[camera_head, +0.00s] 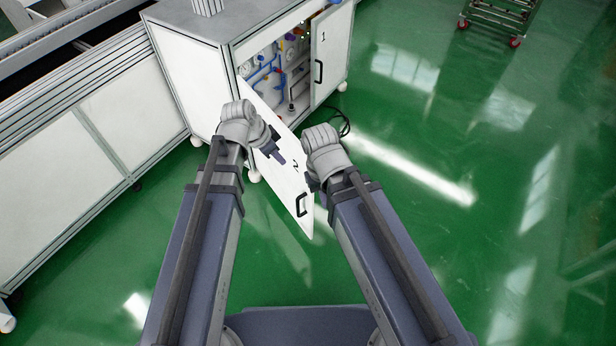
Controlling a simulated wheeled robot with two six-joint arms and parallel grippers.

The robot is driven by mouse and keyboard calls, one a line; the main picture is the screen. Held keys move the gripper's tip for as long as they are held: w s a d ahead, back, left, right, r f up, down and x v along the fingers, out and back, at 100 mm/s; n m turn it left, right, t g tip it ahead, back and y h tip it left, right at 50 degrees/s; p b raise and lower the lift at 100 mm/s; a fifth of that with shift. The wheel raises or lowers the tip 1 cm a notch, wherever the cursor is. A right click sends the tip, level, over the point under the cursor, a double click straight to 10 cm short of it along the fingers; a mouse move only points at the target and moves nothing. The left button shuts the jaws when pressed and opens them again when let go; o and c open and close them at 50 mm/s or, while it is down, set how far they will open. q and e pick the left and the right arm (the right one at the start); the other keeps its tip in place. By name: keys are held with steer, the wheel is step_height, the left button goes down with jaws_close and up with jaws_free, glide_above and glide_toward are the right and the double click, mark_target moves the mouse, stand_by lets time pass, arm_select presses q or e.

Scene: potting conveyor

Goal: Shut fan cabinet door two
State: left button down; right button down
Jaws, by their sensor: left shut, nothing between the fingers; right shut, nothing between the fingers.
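The fan cabinet (190,75) stands at the top centre, its front opening showing blue tubing and fittings inside. Door two (291,203), a white panel marked 2 with a black handle (302,204), swings wide open toward me. Door one (330,50), marked 1, is on the right side of the opening. My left gripper (280,158) is shut and empty, in front of door two's upper part in the picture. My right gripper (313,183) is shut, close to door two's right side; its fingertips are partly hidden by the wrist. I cannot tell whether either touches the door.
A white-panelled conveyor (95,125) runs along the left, against the cabinet. A dark cable (343,122) lies on the floor by the cabinet's right corner. A wheeled trolley (497,18) stands at the top right. The green floor (450,200) on the right is clear.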

arm_select(q)
steer(key=b, duration=1)
glide_toward(303, 165)
steer(key=s+f, duration=0.4)
steer(key=f, duration=0.1)
steer(key=w+d, duration=0.2)
steer(key=d, duration=0.1)
steer(key=shift+r+p, duration=0.4)
